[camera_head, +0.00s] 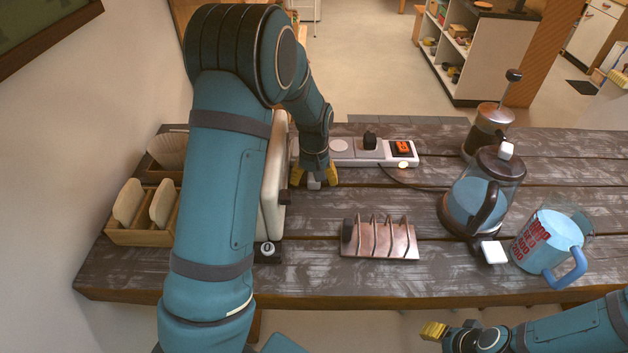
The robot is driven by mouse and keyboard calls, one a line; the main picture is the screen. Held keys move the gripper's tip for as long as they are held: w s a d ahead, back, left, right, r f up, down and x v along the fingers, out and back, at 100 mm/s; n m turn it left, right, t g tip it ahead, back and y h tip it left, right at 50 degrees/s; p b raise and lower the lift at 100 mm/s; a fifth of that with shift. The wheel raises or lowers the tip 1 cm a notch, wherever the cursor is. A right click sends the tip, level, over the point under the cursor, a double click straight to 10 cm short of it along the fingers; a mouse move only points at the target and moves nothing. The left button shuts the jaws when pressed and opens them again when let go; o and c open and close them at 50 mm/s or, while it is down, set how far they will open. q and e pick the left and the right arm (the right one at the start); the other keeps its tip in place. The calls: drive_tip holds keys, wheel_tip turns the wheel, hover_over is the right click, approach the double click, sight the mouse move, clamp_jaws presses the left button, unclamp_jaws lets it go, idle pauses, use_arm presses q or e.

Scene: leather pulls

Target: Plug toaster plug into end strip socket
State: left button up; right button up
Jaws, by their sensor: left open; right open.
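The white power strip (345,158) lies along the table's back edge. A black plug (369,141) sits in one socket; a round socket (339,146) left of it looks empty. An orange-red switch (402,148) is at the right end. My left gripper (315,174) is open, pointing down at the strip's left end, which it partly hides. A small white piece (314,182), perhaps the toaster plug, shows between its yellow fingertips. The cream toaster (272,190) is mostly hidden behind my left arm. My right gripper (434,330) is open and empty in front of the table.
A toast rack (379,238) stands mid-table. A French press (482,195), a measuring jug (548,243) and a grinder-like jar (489,130) stand at right. A wooden holder (145,237) with bread slices is at left. A dark cord (400,179) runs from the strip.

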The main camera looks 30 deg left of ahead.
use_arm(q)
drive_tip(key=shift+c, duration=0.2)
drive_tip(key=c, duration=1.1)
drive_tip(key=shift+c, duration=0.2)
wheel_tip(320, 180, up, 10)
drive_tip(key=shift+r+p, duration=0.1)
drive_tip(key=shift+p, duration=0.25)
drive_tip(key=w+a, duration=0.2)
drive_tip(key=w+a+p, duration=0.1)
drive_tip(key=w+a, duration=0.1)
drive_tip(key=w, duration=0.1)
drive_tip(key=w+a+r, duration=0.1)
drive_tip(key=w+a, duration=0.1)
drive_tip(key=shift+w+a+p, duration=0.1)
drive_tip(key=shift+w+p, duration=0.25)
drive_tip(key=shift+w+a, duration=0.4)
drive_tip(key=shift+a, duration=0.15)
